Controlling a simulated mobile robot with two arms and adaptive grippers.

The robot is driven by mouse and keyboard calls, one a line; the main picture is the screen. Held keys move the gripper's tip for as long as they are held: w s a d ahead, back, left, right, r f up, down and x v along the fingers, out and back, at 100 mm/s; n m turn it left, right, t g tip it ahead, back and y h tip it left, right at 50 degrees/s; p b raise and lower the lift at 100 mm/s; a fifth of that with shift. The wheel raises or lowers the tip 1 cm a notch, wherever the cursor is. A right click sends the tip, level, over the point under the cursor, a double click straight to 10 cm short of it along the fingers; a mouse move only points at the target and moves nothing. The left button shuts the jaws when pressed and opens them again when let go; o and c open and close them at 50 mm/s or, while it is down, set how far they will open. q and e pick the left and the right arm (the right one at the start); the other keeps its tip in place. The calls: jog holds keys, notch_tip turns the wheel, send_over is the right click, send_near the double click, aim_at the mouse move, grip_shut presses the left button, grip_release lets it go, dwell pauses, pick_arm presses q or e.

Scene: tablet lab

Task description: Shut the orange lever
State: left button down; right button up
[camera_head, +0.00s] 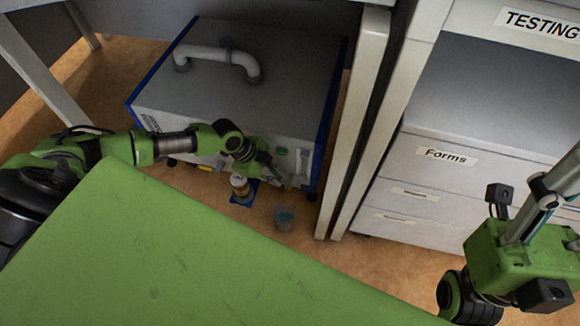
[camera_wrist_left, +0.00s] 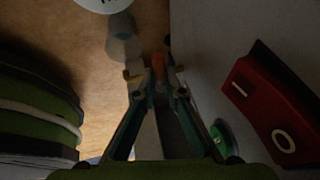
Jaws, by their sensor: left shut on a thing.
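The orange lever (camera_wrist_left: 158,64) shows small in the left wrist view, between the fingertips of my left gripper (camera_wrist_left: 155,76). The fingers are closed in on it. In the head view my left gripper (camera_head: 272,172) is at the front face of a grey machine (camera_head: 285,90) with blue edges, and the lever is hard to make out there. My right arm is at the right edge of the head view, but its fingers do not show.
A red rocker switch (camera_wrist_left: 268,108) and a green button (camera_wrist_left: 222,138) sit on the machine's face. A clear cup (camera_head: 284,219) and a small bottle (camera_head: 240,186) stand below the gripper. A desk leg (camera_head: 352,130) and a drawer cabinet (camera_head: 425,190) are to the right.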

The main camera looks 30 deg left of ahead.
pick_arm(q)
jog(key=c, duration=2.1)
grip_release()
jog(key=shift+r, duration=0.1)
jog(key=v, duration=1.1)
jog(key=shift+s+a+r, duration=0.15)
jog(key=shift+a+r, duration=0.05)
jog(key=shift+r, duration=0.1)
